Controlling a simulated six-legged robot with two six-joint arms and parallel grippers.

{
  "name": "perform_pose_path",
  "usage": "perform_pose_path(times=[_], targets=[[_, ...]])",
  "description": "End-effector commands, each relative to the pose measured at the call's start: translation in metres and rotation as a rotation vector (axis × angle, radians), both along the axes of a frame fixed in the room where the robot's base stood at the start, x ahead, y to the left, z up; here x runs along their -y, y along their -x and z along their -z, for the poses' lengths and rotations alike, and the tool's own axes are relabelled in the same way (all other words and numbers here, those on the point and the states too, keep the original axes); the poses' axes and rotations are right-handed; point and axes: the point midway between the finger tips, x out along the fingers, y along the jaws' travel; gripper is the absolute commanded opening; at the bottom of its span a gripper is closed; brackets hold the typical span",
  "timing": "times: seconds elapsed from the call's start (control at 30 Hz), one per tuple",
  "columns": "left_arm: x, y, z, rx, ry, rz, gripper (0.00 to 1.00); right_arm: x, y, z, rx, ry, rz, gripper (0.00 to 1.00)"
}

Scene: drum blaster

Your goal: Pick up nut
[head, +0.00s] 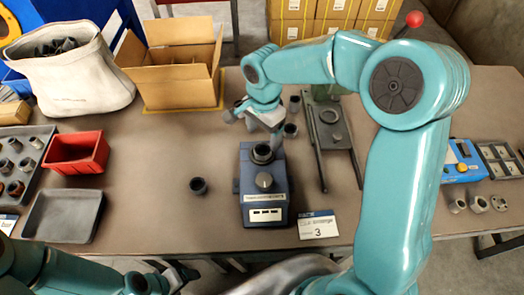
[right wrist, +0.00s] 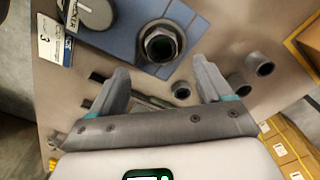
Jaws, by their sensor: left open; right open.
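A dark hex nut (right wrist: 161,46) sits on the blue machine (right wrist: 115,35) in the right wrist view. In the head view a dark ring (head: 262,153) shows at the top of the blue machine (head: 249,206). My right gripper (head: 256,118) is open and empty, behind and above the machine. In the right wrist view the gripper (right wrist: 161,72) has its fingers apart, with the nut just beyond the gap and not between them. My left gripper (head: 178,275) is open at the bottom edge, left of the machine; its fingers are partly out of view.
A red bin (head: 77,153), a grey tray (head: 62,216) and a cardboard box (head: 172,70) are on the left. A grey fixture (head: 333,135) stands right of the machine. The table's front left of the machine is mostly clear.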

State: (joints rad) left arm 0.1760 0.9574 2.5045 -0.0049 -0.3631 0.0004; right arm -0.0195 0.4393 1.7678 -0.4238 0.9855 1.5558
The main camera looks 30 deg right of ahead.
Motion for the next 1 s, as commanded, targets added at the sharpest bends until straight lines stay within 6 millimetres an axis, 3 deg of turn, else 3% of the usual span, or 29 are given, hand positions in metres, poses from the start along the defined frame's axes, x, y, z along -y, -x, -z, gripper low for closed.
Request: perform_pose_path(times=[0.27, 0.5, 0.77, 0.8, 0.87, 1.0], targets=[[0.0, 0.0, -0.004, -0.001, 0.0, 0.0, 0.72, -0.003, 0.0, 0.025, -0.004, 0.0, -0.001, 0.79], [0.0, 0.0, -0.009, 0.0, 0.0, 0.0, 0.72, -0.008, -0.002, 0.061, -0.002, 0.0, 0.0, 0.79], [0.0, 0.0, -0.009, 0.0, 0.0, 0.0, 0.72, -0.008, -0.002, 0.067, 0.001, 0.0, 0.0, 0.79], [0.0, 0.0, -0.009, 0.0, 0.0, 0.0, 0.72, -0.008, -0.002, 0.067, 0.001, 0.0, 0.0, 0.75], [0.0, 0.0, -0.009, 0.0, 0.0, 0.0, 0.72, -0.008, -0.002, 0.067, 0.001, 0.0, 0.0, 0.56], [0.0, 0.0, -0.009, 0.0, 0.0, 0.0, 0.72, -0.008, -0.002, 0.067, 0.001, 0.0, 0.0, 0.1]])
